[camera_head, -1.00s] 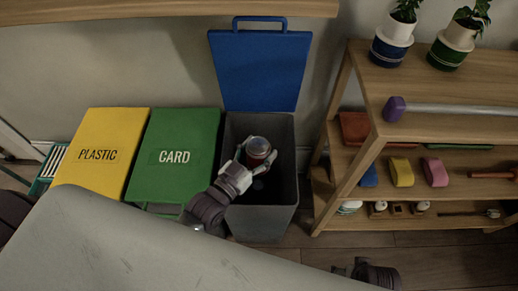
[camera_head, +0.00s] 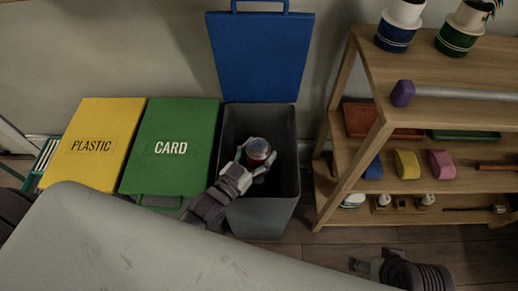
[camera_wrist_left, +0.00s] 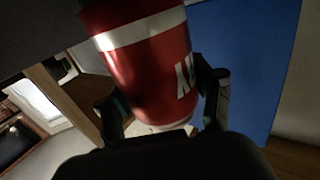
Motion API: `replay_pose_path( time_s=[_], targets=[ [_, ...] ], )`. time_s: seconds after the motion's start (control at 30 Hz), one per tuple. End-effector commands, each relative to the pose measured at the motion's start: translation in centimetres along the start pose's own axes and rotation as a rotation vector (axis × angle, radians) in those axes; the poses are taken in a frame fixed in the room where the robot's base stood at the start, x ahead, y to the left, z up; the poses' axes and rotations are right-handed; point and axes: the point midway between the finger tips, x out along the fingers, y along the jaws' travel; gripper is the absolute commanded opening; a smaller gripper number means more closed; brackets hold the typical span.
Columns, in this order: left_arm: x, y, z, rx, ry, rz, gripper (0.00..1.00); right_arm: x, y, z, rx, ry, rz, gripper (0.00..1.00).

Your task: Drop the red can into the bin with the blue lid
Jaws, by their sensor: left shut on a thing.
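The red can (camera_head: 258,150) is held in my left gripper (camera_head: 251,160), over the open mouth of the grey bin (camera_head: 262,214). The bin's blue lid (camera_head: 258,58) stands raised against the wall behind it. In the left wrist view the can (camera_wrist_left: 150,62), red with a white band and white lettering, sits between the two dark fingers of my left gripper (camera_wrist_left: 162,105). The blue lid (camera_wrist_left: 245,60) shows behind it. My right gripper (camera_head: 370,267) shows partly at the bottom right of the head view, apart from the bins; its fingers are not clear.
A yellow bin lid marked PLASTIC (camera_head: 92,145) and a green one marked CARD (camera_head: 170,148) are closed to the left. A wooden shelf (camera_head: 350,150) with pots, blocks and a bar stands close on the right. Some floor (camera_head: 320,245) is bare below the shelf.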

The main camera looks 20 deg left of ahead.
Motion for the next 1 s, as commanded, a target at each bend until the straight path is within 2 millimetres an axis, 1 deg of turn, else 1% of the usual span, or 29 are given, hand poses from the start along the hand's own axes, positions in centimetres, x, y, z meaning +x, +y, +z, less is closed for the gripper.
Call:
replay_pose_path(
  time_s=[0.13,0.4,0.43,0.6,0.9,1.0],
  targets=[
    [0.02,0.01,0.29,0.0,0.001,0.0,0.5,-0.57,0.03,0.06,0.0,0.002,0.001,0.95],
    [0.02,0.01,0.27,0.0,0.001,0.0,0.5,-0.69,0.04,0.06,0.0,0.002,0.001,0.95],
    [0.02,0.01,0.27,0.0,0.001,0.0,0.67,-0.69,0.04,0.06,0.0,0.002,0.001,0.95],
    [0.02,0.0,0.27,0.0,0.001,0.0,0.95,-0.68,0.03,0.07,0.0,0.002,0.001,0.95],
    [0.02,0.0,0.25,0.0,0.001,0.0,0.95,-0.66,0.03,0.04,0.0,0.003,0.001,0.95],
    [0.03,0.0,-0.25,-0.001,0.003,0.0,0.95,-0.65,0.04,0.01,0.001,0.004,0.001,0.95]
  ],
)
